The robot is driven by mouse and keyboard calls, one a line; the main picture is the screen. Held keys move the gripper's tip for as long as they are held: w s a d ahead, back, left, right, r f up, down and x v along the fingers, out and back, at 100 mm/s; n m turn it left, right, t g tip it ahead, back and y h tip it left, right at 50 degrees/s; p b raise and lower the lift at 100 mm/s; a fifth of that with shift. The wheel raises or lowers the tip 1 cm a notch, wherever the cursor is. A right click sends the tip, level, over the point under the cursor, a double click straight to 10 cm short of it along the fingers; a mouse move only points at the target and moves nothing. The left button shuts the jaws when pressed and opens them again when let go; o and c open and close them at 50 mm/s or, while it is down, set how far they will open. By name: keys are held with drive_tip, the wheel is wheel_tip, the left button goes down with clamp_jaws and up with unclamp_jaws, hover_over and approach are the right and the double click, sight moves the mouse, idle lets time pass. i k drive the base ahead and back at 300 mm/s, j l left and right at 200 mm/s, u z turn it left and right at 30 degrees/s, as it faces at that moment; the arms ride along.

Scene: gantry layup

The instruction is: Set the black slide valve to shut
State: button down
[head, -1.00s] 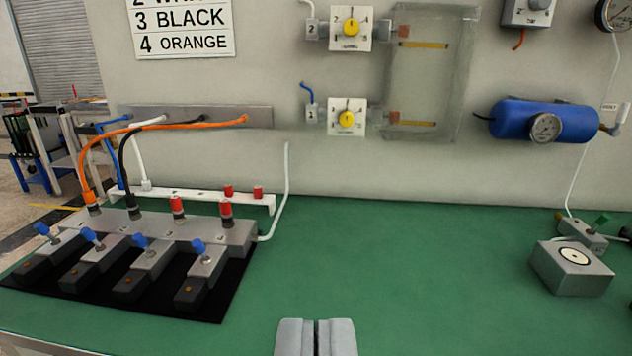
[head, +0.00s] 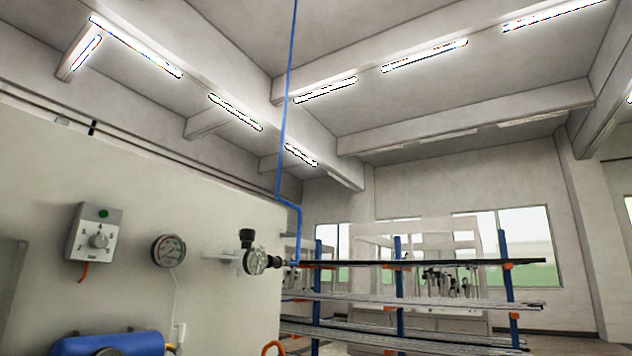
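A regulator with a black knob (head: 247,238) and a round clear-faced gauge (head: 256,261) sits at the right end of the grey panel. A small dark fitting (head: 279,262) is just right of the gauge, where the line meets the blue pipe (head: 297,225). It may be the black slide valve, but it is too small to tell its setting. My gripper is not in view.
A grey control box (head: 94,232) with a dial and a dark-rimmed gauge (head: 168,251) are on the panel. A blue tank (head: 107,344) is cut off below. A rack with blue posts (head: 398,262) holds long bars behind the panel's edge.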

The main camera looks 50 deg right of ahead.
sight(275, 262)
drive_tip(key=z, duration=1.3)
